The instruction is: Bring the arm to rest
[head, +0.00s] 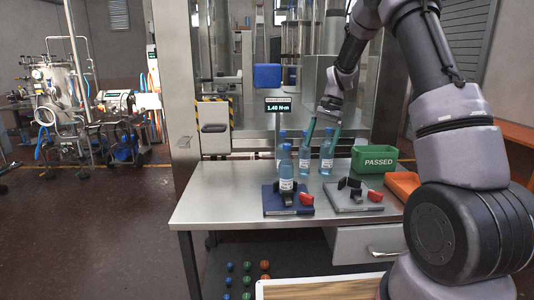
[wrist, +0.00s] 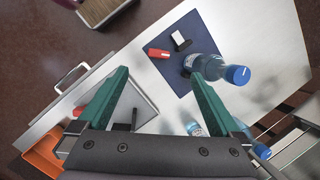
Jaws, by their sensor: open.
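My gripper (head: 322,131) is open, with two green fingers pointing down over the steel table (head: 222,205). In the wrist view its fingers (wrist: 160,74) are spread with nothing between the tips. A blue-capped bottle (head: 286,171) stands upright at a black clamp with a red handle on a dark blue plate (head: 270,205); it also shows in the wrist view (wrist: 205,66), right of the fingers. Another capped bottle (head: 327,155) stands behind, close below the gripper in the picture. I cannot tell whether a finger touches it. More capped bottles stand beside it, partly hidden.
A grey plate (head: 342,204) with a black clamp and red handle lies right of the blue one. A display (head: 278,106) reads about 1.40 N·m. The table's front left is clear.

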